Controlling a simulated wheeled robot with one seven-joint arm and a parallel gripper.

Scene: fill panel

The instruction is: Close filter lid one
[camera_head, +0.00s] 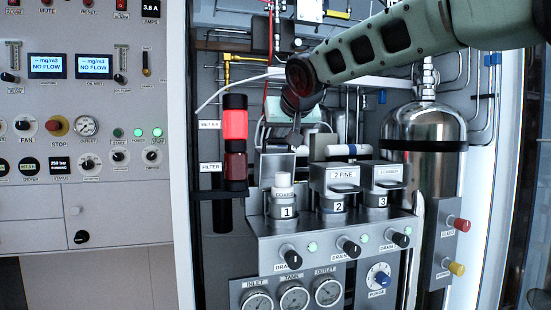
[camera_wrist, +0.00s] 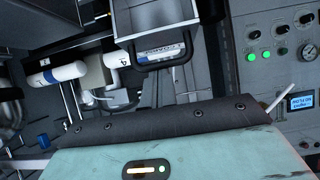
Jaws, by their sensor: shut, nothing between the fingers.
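The first filter housing (camera_head: 287,212), marked 1, stands at the left of the row with its white coarse cartridge (camera_head: 284,187) showing at the top. Filter lid one (camera_head: 275,164) appears raised behind it, a grey metal shape partly hidden by my gripper. In the wrist view, lid one (camera_wrist: 150,17) shows as an open metal box shape at the top, with an upside-down label and a dark handle (camera_wrist: 165,66). My gripper (camera_head: 296,142) points down just above and behind housing one, shut and empty. Its fingertips are hard to make out; contact with the lid cannot be told.
Lids two (camera_head: 343,174) and three (camera_head: 388,172) sit down over their housings to the right. Drain knobs (camera_head: 289,256) project from the panel below. A red indicator tower (camera_head: 235,125) stands left. A steel tank (camera_head: 424,145) stands right. Pipes crowd the back.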

